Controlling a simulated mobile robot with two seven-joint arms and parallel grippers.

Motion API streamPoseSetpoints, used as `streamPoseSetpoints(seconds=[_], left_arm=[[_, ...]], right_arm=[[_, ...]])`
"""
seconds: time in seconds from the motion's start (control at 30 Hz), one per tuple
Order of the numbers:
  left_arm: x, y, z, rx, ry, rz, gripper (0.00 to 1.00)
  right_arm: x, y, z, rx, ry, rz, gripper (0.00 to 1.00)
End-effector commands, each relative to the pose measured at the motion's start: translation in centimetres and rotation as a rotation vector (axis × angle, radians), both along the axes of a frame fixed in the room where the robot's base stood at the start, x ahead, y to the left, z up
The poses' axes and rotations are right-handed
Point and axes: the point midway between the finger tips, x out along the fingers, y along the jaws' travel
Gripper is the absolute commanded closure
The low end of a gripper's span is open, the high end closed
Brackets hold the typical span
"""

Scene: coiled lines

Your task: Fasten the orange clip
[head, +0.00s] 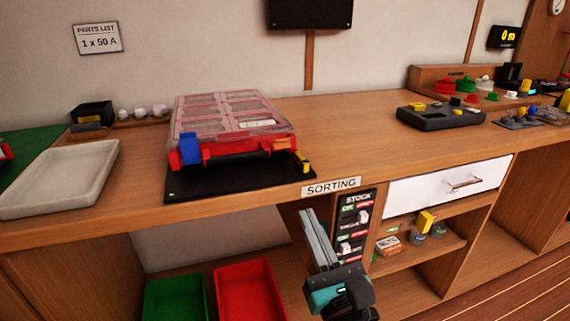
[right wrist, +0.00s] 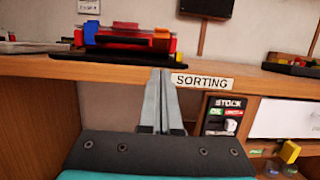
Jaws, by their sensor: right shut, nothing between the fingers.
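A red case (head: 230,147) with a clear, compartmented lid (head: 215,108) sits on a black mat (head: 190,187) on the bench; the lid looks closed. A blue clip (head: 189,148) is at the left of the same edge. My right gripper (head: 307,212) is shut and empty, in front of and below the bench edge, apart from the case. My left gripper is not in view.
A pale tray (head: 60,180) lies to the left, a dark device (head: 440,117) to the right. Green (head: 175,299) and red (head: 247,290) bins are below. Bench space right of the case is clear.

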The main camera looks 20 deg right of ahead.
Motion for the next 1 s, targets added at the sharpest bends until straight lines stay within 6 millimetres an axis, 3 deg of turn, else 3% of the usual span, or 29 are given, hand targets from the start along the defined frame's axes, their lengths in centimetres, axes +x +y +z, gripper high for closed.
streamPoseSetpoints(seconds=[0.47, 1.0], left_arm=[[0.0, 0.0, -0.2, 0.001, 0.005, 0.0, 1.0], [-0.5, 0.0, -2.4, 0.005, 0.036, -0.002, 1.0]], right_arm=[[0.6, 0.0, 0.3, 0.0, -0.002, 0.0, 1.0], [7.4, 0.2, 2.1, 0.0, -0.002, 0.001, 1.0]])
